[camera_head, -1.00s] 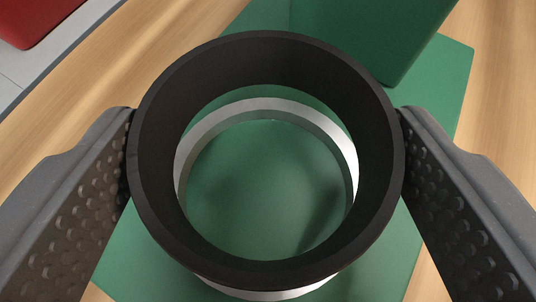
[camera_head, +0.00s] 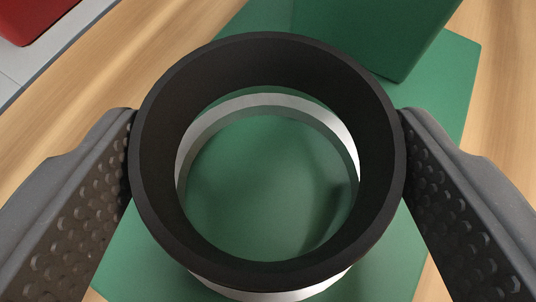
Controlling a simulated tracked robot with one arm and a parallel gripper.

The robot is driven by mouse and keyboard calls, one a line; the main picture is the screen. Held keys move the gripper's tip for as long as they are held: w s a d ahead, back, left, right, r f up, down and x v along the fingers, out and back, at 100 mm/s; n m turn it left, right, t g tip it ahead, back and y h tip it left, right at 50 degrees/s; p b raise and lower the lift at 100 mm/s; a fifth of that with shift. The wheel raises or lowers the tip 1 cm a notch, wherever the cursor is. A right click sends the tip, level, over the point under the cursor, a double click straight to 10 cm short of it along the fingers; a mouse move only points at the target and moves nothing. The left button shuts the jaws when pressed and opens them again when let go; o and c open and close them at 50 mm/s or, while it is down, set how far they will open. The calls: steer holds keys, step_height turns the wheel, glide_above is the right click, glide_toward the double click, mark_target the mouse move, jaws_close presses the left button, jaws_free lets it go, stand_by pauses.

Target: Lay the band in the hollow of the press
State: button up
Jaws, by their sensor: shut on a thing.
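A black band (camera_head: 268,64), a thick open ring, fills the middle of the view. My gripper (camera_head: 267,160) is shut on it, with one textured finger pad against its left side and one against its right. Below the band a white or metallic ring (camera_head: 345,130) shows through the opening and past the band's front edge. It sits around a green floor on a green base (camera_head: 450,110), which looks like the press. Whether the band touches the ring below cannot be told.
A green block (camera_head: 375,35) rises from the base at the back. A red object (camera_head: 30,15) on a grey surface is at the far left corner. Bare wooden table (camera_head: 130,60) lies around the base.

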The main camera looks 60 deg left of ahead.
mark_target(268, 223)
steer(key=shift+f+b, duration=0.55)
steer(key=shift+f, duration=1.2)
steer(key=o, duration=0.9)
steer(key=shift+o, duration=0.2)
steer(key=shift+d+r, duration=0.1)
steer(key=shift+s+d, duration=0.1)
steer(key=shift+d, duration=0.15)
steer(key=shift+o, duration=0.5)
steer(key=p+v, duration=0.1)
steer(key=v, duration=1.2)
steer(key=shift+p, duration=0.4)
steer(key=shift+s+r, duration=0.15)
